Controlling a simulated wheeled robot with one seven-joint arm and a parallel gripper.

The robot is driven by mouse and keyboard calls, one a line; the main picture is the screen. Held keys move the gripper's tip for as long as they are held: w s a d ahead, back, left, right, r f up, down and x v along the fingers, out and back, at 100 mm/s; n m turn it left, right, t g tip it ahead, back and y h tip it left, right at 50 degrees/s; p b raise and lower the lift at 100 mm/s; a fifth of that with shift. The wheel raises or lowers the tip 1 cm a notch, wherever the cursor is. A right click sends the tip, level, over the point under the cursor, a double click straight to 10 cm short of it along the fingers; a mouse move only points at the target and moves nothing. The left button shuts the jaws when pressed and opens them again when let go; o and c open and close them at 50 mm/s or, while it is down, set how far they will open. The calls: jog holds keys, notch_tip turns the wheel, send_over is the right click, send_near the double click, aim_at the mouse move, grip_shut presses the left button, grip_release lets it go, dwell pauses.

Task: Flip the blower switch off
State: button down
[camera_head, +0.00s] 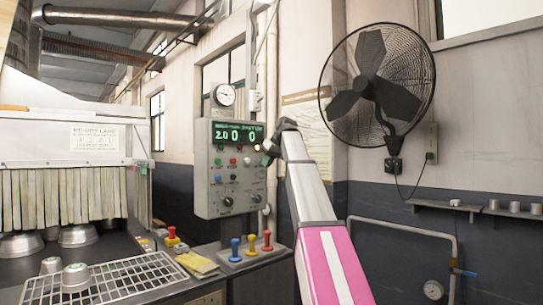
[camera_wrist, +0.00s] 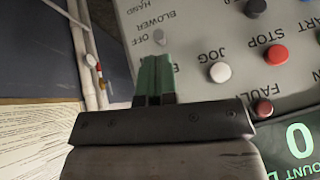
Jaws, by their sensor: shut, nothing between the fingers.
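The grey control panel (camera_head: 202,180) hangs on the wall in the head view, with a green lit display, several buttons and two dark knobs. In the wrist view its face (camera_wrist: 205,25) shows close up and upside down, with BLOWER, HAND and OFF lettering by my fingertips. In the head view my gripper (camera_head: 268,147) is at the panel's right edge.
Near my fingers are a white JOG button (camera_wrist: 220,72), a red STOP button (camera_wrist: 276,53) and a dark red FAULT lamp (camera_wrist: 264,108). A caged fan (camera_head: 378,85) is on the wall to the right. Coloured levers (camera_head: 251,245) stand below the panel.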

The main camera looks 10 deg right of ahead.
jog(key=shift+x, duration=1.25)
jog(key=shift+s, duration=0.1)
jog(key=shift+d+f+t, duration=0.1)
jog(key=shift+f+t, duration=0.05)
jog(key=shift+t, duration=0.15)
jog(key=shift+s+f+y, duration=0.1)
jog(key=shift+s+y, duration=0.05)
jog(key=shift+y, duration=0.15)
jog(key=t, duration=0.1)
jog(key=f+t+y, duration=0.2)
jog(key=t, duration=0.1)
jog(key=shift+s+d+f+n, duration=0.1)
jog(key=shift+s+d+n, duration=0.15)
jog(key=shift+s+n, duration=0.1)
